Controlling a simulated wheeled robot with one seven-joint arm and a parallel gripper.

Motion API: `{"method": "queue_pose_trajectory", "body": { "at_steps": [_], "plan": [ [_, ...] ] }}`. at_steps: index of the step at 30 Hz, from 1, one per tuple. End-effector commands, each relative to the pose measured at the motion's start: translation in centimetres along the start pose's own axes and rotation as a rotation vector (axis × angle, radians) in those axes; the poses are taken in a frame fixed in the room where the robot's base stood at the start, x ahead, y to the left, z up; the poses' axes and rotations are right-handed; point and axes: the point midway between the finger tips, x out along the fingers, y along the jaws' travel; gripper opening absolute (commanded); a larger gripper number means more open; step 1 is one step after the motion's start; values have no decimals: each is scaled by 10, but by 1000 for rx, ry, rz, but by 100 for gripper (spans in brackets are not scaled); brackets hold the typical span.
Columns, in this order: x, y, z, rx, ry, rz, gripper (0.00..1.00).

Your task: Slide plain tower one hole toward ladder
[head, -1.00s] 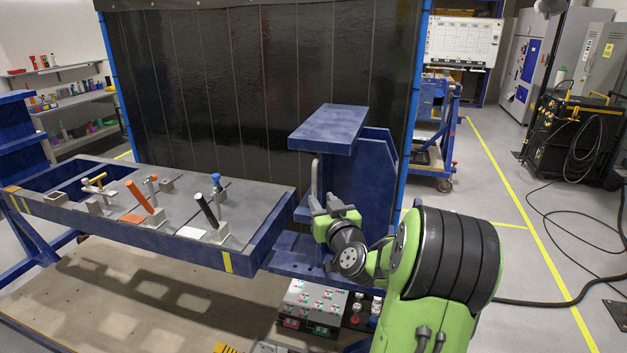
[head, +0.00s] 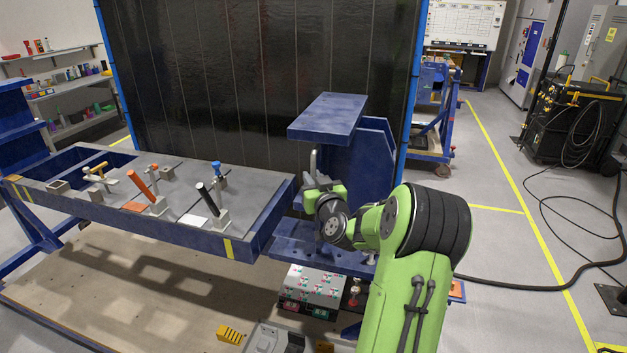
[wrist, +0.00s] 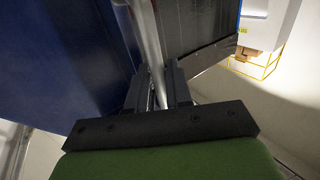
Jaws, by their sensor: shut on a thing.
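The plain tower (head: 372,170) is a blue upright with a flat blue top plate (head: 328,117). It stands at the right end of the blue rotary frame (head: 240,248). A grey bar handle (head: 314,160) rises on its near left side. My gripper (head: 314,183) is at this handle. In the wrist view the handle (wrist: 149,45) runs up between both jaws of my gripper (wrist: 156,85), which is shut on it. The tower's blue wall (wrist: 60,50) fills the upper left there.
Toggle clamps with orange (head: 138,183) and black (head: 208,198) handles stand on the grey plate left of the tower. A control box (head: 313,288) sits below the tower. A dark curtain (head: 220,80) is behind. Open floor (head: 490,240) lies right.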

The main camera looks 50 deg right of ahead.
Motion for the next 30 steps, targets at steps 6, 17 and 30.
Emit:
{"method": "queue_pose_trajectory", "body": {
  "at_steps": [6,17,30],
  "plan": [
    [5,-8,0,-1,-3,-4,0],
    [28,-45,-2,3,2,-6,0],
    [27,-42,0,1,0,0,35]
  ]
}}
